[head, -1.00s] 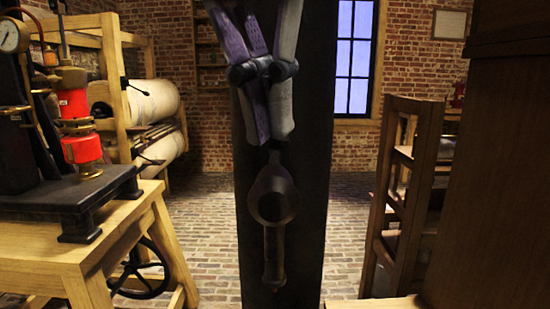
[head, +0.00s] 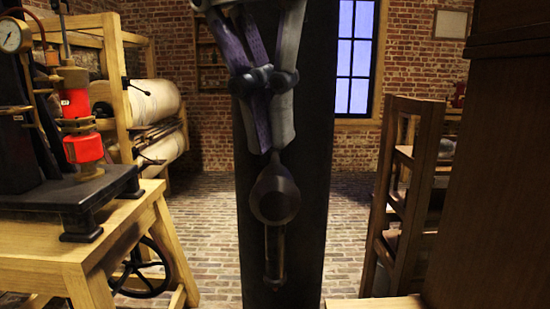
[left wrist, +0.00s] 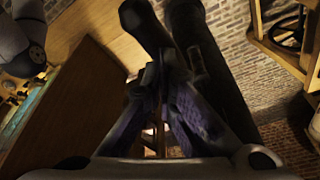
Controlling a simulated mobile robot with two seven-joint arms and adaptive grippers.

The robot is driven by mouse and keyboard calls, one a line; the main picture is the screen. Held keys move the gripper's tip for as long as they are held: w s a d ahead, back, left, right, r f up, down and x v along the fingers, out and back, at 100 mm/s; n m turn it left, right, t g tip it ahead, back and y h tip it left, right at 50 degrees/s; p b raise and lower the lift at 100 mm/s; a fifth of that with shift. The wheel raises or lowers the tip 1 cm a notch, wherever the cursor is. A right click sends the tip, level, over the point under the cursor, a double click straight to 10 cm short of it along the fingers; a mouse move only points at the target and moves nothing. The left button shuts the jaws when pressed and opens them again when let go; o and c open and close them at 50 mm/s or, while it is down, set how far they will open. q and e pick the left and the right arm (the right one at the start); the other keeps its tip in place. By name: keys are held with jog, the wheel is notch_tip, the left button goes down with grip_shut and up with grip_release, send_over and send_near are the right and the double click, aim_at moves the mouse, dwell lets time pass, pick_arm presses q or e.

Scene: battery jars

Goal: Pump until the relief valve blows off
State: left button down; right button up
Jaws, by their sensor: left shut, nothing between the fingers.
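My left gripper (head: 272,150) hangs fingers-down in the middle of the head view, with purple and grey fingers. It is shut and empty in front of a broad black upright. Its closed fingers also show in the left wrist view (left wrist: 158,85). Just below them is a dark spoon-shaped part (head: 275,197) with a stem under it; I cannot tell what it is. At the left, well apart from the gripper, a device with red cylinders (head: 84,148), brass fittings and a pressure gauge (head: 12,36) stands on a black base. No relief valve can be picked out for certain. My right gripper is out of view.
The device's black base (head: 80,190) rests on a wooden table (head: 60,245), with a dark handwheel (head: 140,268) below. A wooden rack (head: 115,80) holds pale rolls behind it. Wooden shelving (head: 405,190) and a large brown cabinet (head: 500,170) close off the right. Brick floor shows between.

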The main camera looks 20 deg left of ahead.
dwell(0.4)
pick_arm(q)
notch_tip(320, 180, down, 14)
jog(key=f, duration=0.1)
notch_tip(320, 180, up, 15)
jog(key=shift+r, duration=0.1)
dwell(0.3)
dwell(1.0)
dwell(1.8)
dwell(0.5)
dwell(1.9)
dwell(0.6)
